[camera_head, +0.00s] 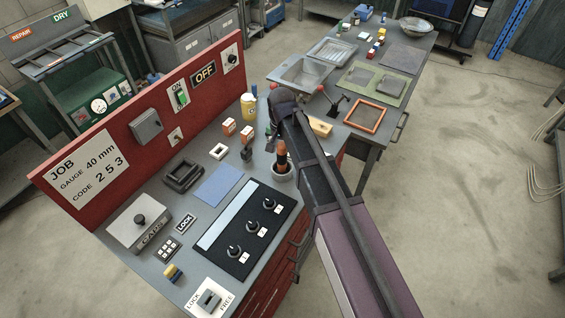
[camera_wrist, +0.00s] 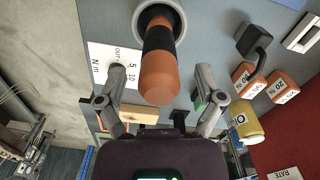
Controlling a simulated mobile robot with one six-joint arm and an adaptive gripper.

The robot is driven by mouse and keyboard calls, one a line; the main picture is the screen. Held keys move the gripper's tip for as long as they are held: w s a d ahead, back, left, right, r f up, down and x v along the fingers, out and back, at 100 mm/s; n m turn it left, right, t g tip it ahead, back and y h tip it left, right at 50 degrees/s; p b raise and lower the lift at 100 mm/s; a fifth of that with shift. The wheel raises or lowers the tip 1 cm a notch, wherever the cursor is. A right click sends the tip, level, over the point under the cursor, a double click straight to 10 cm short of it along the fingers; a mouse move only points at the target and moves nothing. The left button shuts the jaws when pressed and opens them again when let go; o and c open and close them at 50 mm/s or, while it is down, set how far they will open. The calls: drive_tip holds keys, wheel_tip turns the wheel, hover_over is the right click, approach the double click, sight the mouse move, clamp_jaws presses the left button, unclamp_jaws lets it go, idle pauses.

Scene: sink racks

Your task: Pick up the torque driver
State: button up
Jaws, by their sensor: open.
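The torque driver has an orange handle with a black band. It stands in a grey round holder (camera_head: 282,170) on the workbench, seen in the head view (camera_head: 282,150). In the wrist view the driver (camera_wrist: 160,72) points toward the camera from its holder (camera_wrist: 150,14); its lower part is hidden inside. My gripper (camera_wrist: 160,78) is open, with one finger on each side of the handle in the picture and a visible gap on both sides. I cannot tell whether the fingertips are level with the handle. In the head view my arm hides most of the gripper.
Small orange-and-white boxes (camera_head: 229,127), a yellow can (camera_head: 248,107) and a dark object (camera_head: 247,152) stand near the driver. A knob panel (camera_head: 240,228) lies in front. A red upright panel (camera_head: 110,142) backs the bench. A card (camera_wrist: 105,62) lies beside the holder.

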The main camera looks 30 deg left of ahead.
sight(282, 160)
drive_tip(key=shift+f+b, duration=1.25)
drive_tip(key=shift+f, duration=0.3)
clamp_jaws()
